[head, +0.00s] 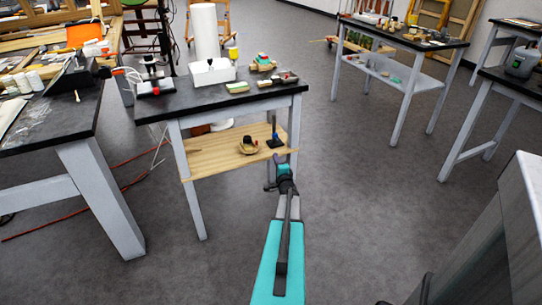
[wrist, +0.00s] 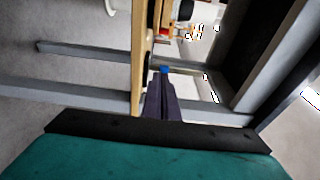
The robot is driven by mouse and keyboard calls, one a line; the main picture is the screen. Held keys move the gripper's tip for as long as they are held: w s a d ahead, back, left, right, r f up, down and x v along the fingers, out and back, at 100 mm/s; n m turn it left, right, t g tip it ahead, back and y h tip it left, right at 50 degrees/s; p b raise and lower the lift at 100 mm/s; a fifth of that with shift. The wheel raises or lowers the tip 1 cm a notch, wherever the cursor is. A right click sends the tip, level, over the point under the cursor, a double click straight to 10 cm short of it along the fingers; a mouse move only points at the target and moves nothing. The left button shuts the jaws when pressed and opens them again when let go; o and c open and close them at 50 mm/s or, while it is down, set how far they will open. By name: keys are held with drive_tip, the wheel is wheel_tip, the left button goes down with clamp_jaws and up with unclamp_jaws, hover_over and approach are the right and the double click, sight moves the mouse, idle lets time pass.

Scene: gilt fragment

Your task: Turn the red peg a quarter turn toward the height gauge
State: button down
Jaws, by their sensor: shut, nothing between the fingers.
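My gripper (head: 279,158) is at the front edge of the low wooden shelf under the near bench, at its right part. In the wrist view my gripper's dark fingers (wrist: 161,82) are together with nothing between them. A small stand with a blue base and dark upright post (head: 275,142) is on the shelf just past my gripper; it may be the height gauge. A blue patch (wrist: 164,69) shows just beyond the fingertips in the wrist view, probably that base. I cannot make out a red peg for certain in either view.
A round brown bowl-like piece (head: 249,147) sits left of the stand on the wooden shelf (head: 205,167). The black bench top (head: 180,105) is above, carrying a white box (head: 212,73) and several small items. Grey legs frame the shelf.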

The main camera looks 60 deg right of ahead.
drive_tip(key=shift+s+a, duration=0.3)
drive_tip(key=shift+s, duration=0.45)
